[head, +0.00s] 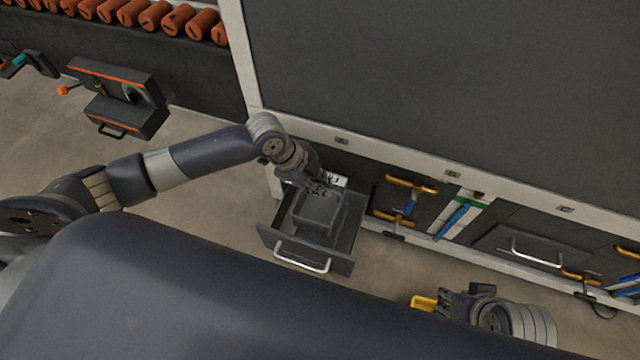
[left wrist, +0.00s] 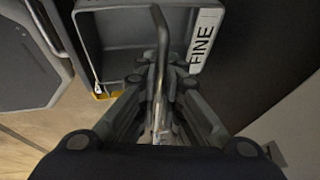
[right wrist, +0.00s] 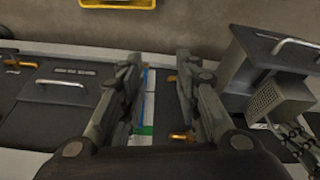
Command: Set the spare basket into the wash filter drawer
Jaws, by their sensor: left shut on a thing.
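The spare basket, a grey open-topped box (head: 318,210), shows over the pulled-out drawer (head: 352,240) in the head view. My left gripper (head: 318,186) is shut on the basket's thin bar (left wrist: 161,60) at its back side. The left wrist view shows the basket's inside and a white label reading FINE (left wrist: 203,48). In the right wrist view the basket's perforated side (right wrist: 283,98) overlaps the drawer's side wall (right wrist: 245,55), so at least part of it stands above the rim. Its base is hidden. My right gripper (right wrist: 156,65) is open and empty, away from the drawer.
The drawer front has a metal handle (head: 302,258). Orange handles (head: 412,186) and a closed panel (head: 520,240) lie to the right along the cabinet. A yellow object (head: 423,302) is near my right gripper. Open floor lies left of the drawer.

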